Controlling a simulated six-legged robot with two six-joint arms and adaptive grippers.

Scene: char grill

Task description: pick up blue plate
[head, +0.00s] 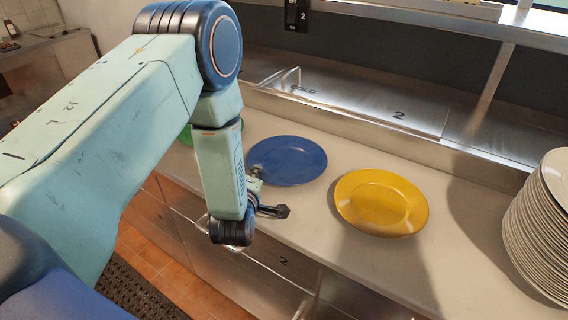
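The blue plate (290,158) lies flat on the white counter, left of the yellow plate. My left arm comes in from the left and its wrist hangs down at the counter's front edge. My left gripper (274,207) is just in front of the blue plate, close to its near left rim. Whether it touches the rim cannot be seen. Its fingers show small and partly hidden by the wrist, so their opening is unclear. Nothing is seen held in it. My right gripper is not in view.
A yellow plate (381,203) lies right of the blue one. A green plate (187,134) is mostly hidden behind my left arm. A tall stack of white plates (541,225) stands at the far right. A steel ledge (350,102) runs behind the counter (459,262).

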